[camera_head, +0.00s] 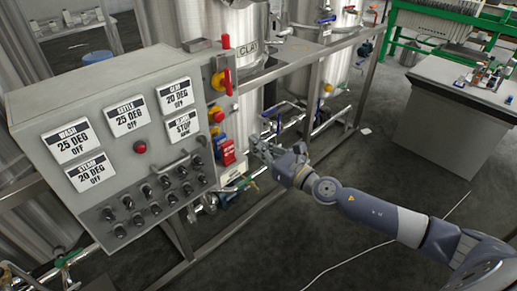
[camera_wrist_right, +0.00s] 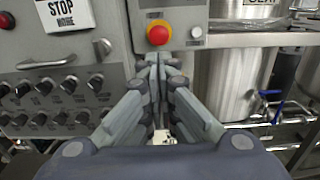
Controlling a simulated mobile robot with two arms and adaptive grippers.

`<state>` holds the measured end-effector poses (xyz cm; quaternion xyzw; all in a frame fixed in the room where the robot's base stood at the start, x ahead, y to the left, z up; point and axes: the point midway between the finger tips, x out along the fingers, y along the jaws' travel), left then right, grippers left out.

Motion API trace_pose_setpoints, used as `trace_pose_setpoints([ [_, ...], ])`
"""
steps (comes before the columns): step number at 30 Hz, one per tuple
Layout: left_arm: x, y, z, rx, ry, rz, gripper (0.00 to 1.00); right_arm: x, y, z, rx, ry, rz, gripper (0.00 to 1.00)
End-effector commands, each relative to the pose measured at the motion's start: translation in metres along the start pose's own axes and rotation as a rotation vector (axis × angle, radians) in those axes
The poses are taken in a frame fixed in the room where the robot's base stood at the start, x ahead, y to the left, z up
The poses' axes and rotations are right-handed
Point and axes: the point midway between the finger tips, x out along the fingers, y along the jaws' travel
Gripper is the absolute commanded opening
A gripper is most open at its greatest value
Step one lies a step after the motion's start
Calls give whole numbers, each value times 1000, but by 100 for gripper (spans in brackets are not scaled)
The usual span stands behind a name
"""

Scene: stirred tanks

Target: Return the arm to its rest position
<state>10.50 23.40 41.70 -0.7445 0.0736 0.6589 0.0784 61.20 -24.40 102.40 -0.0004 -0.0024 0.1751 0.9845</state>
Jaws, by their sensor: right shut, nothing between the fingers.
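My right arm (camera_head: 375,212) comes in from the lower right in the head view and reaches toward the control panel's right side. My right gripper (camera_head: 256,146) is shut and empty, just right of the panel. In the right wrist view its fingers (camera_wrist_right: 158,62) meet, with their tips just below a red push button on a yellow base (camera_wrist_right: 158,33). I cannot tell whether the tips touch the panel. My left gripper is not in view.
The grey control panel (camera_head: 55,93) has labelled displays, knobs and a handle. Steel tanks (camera_head: 230,22) on a metal frame (camera_head: 313,95) stand behind. A bench (camera_head: 450,120) stands at the right. The dark floor (camera_head: 395,170) between is mostly open, with a thin cable.

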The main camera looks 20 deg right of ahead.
Motion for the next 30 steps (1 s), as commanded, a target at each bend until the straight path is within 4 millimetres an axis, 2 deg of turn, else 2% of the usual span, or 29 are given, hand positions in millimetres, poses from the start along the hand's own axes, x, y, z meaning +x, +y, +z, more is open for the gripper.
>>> trace_pose_setpoints([
  [7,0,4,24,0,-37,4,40,-4,0,0,0,1,1,0],
  [17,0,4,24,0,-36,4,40,-4,0,-1,3,1,0,0],
  [20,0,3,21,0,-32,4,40,-3,-6,-14,59,21,-22,0],
  [23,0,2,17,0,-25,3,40,-5,-25,-53,221,70,-90,0],
  [26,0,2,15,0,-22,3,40,-16,-48,-116,481,139,-208,0],
  [30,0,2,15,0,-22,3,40,-49,-68,-217,881,215,-414,0],
])
